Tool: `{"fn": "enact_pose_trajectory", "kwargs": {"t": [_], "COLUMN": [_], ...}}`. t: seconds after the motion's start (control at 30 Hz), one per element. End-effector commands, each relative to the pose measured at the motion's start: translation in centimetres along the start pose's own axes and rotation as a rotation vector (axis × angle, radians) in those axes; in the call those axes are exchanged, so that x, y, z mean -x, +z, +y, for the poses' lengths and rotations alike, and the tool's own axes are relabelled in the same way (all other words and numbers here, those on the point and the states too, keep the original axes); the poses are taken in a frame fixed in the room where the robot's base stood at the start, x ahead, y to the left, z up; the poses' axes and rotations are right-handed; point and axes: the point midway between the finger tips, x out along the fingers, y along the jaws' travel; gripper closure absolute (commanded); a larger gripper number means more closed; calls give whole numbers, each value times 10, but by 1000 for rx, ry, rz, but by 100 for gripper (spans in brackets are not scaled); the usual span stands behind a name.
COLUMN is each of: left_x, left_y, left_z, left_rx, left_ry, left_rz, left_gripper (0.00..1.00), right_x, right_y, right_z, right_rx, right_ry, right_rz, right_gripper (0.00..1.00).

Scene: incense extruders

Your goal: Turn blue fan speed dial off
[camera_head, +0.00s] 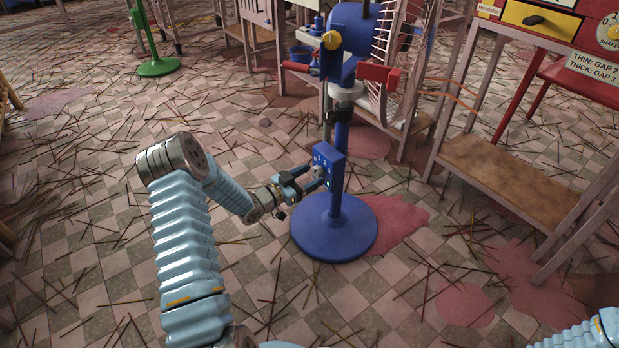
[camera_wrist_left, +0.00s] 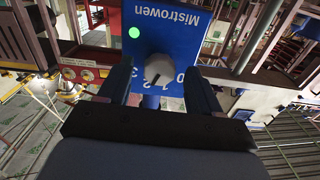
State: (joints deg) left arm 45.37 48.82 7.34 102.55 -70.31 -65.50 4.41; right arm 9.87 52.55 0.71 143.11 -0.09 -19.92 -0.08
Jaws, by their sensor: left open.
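The blue fan (camera_head: 333,238) stands on a round blue base, with a control box (camera_head: 331,158) on its pole. The box also shows upside down in the wrist view (camera_wrist_left: 185,25), with "Mistrowen" lettering, a lit green dot and white numbers. The grey round speed dial (camera_wrist_left: 172,68) has a dark mark near its edge; which number it points to is unclear. My left gripper (camera_head: 314,179) is open at the box front. In the wrist view its two fingers lie on either side of the dial; contact cannot be told. My right gripper is out of view.
A wooden shelf table (camera_head: 510,178) with red machinery stands right. A workbench and a round fan guard (camera_head: 395,50) are behind the pole. A green stand base (camera_head: 157,67) is far left. Incense sticks litter the tiled floor, which is otherwise open in front.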

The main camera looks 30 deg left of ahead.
Motion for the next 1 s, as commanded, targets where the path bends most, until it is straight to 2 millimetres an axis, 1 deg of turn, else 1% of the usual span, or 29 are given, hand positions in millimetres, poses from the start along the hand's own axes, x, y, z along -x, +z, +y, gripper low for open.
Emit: {"fn": "enact_pose_trajectory", "kwargs": {"t": [0.1, 0.3, 0.67, 0.87, 1.0], "left_x": [-3, -3, -3, -3, -3], "left_y": [0, 0, 0, 0, 0], "left_z": [0, 0, 0, 0, 0], "left_rx": [0, 0, 0, 11, 49], "left_ry": [0, 0, 0, 0, 0], "left_rz": [0, 0, 0, 0, 0], "left_gripper": [36, 36, 91, 92, 92], "right_x": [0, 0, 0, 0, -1], "right_y": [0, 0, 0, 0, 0], "right_z": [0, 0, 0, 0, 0], "right_rx": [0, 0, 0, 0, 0], "right_ry": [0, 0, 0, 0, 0], "right_rz": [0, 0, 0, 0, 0], "right_gripper": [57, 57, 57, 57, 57]}}
